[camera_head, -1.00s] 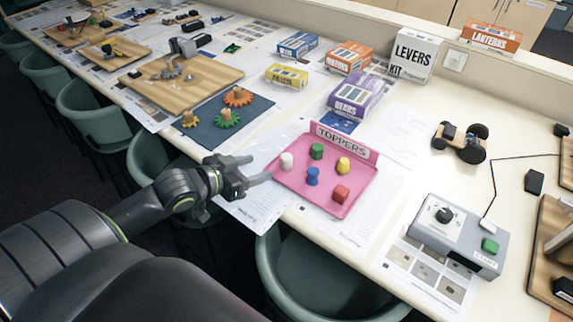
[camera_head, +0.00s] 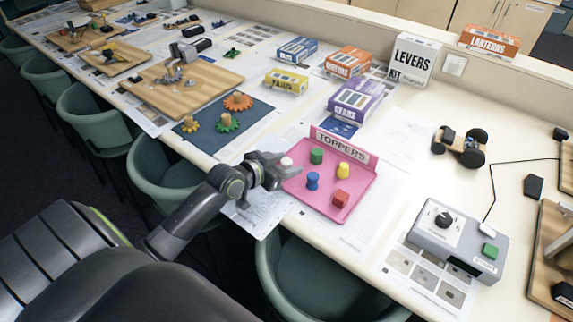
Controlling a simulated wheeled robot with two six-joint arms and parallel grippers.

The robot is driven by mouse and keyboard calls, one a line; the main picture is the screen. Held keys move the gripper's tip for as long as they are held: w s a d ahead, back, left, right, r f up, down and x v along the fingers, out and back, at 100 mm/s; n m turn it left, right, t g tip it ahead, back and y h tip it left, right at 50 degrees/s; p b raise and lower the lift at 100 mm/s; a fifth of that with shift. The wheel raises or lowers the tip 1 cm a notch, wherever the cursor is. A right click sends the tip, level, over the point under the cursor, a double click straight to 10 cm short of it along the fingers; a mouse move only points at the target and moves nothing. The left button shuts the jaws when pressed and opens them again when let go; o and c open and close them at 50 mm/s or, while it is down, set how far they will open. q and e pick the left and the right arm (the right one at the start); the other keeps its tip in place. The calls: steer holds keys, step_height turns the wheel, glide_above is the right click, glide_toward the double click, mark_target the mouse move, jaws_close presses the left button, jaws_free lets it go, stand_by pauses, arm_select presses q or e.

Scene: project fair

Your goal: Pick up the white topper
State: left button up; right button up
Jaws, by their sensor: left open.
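The white topper (camera_head: 286,162) stands at the left end of the pink toppers tray (camera_head: 361,187). My left gripper (camera_head: 284,167) is open at the tray's left edge, with its fingers close around the white topper. The fingers hide much of the topper, and I cannot tell whether they touch it. In the tray stand the green topper (camera_head: 316,156), the yellow topper (camera_head: 343,170), the blue topper (camera_head: 312,181) and the red topper (camera_head: 340,199). My right gripper is not in view.
Behind the tray are the purple gears box (camera_head: 355,99) and the levers kit box (camera_head: 413,58). A grey control box (camera_head: 459,237) stands at the right. Green chairs (camera_head: 320,278) line the table's front edge.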

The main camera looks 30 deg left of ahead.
arm_select(q)
steer(key=shift+w+d+f, duration=0.1)
steer(key=shift+w+f, duration=0.05)
steer(key=shift+w, duration=0.1)
steer(key=shift+c, duration=0.3)
steer(key=c, duration=1)
